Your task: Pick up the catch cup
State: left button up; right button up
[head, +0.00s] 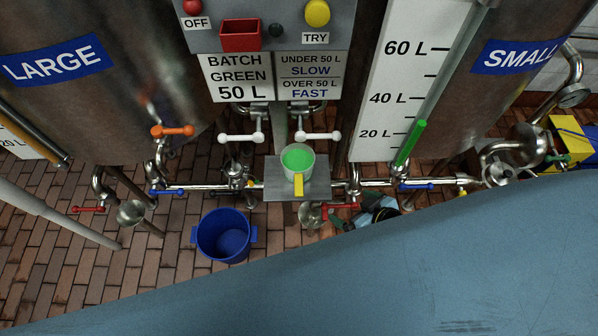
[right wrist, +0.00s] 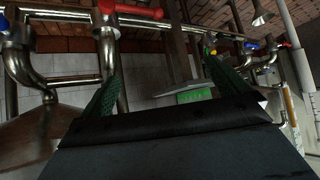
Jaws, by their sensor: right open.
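The catch cup (head: 298,160) is a pale cup with bright green inside and a yellow handle at its front. It stands upright on a small grey plate (head: 318,190) below the control panel. My right gripper (head: 375,214) is low and to the right of the cup, apart from it, and partly hidden by my blue arm. In the right wrist view, its two green fingers (right wrist: 165,78) are spread with nothing held between them. My left gripper is not in view.
Pipes with white lever valves (head: 318,136) hang behind the cup. A red lever (head: 340,206) and a blue lever (head: 417,186) are near my right gripper. A blue bucket (head: 223,235) stands on the brick floor at left. Large steel tanks flank the panel.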

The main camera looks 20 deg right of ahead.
pick_arm(q)
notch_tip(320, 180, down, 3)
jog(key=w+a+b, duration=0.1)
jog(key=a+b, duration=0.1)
jog(key=b, duration=0.1)
pick_arm(e)
jog(key=w+a+r+n+t+y, duration=0.1)
jog(key=w+a+r+t+y, duration=0.1)
jog(key=r, duration=0.4)
jog(key=w+a+r+n+t+y, duration=0.1)
jog(key=w+a+r, duration=0.1)
jog(key=r, duration=0.4)
jog(key=b, duration=0.2)
send_near(298, 157)
jog(key=x, duration=0.4)
jog(key=shift+d+f, duration=0.25)
jog(key=x, duration=0.2)
jog(key=b+x, duration=0.1)
jog(key=x, duration=0.2)
jog(key=shift+s+a+r, duration=0.1)
jog(key=shift+s+a, duration=0.05)
jog(key=shift+a, duration=0.05)
jog(key=shift+w+a, duration=0.25)
jog(key=shift+w, duration=0.2)
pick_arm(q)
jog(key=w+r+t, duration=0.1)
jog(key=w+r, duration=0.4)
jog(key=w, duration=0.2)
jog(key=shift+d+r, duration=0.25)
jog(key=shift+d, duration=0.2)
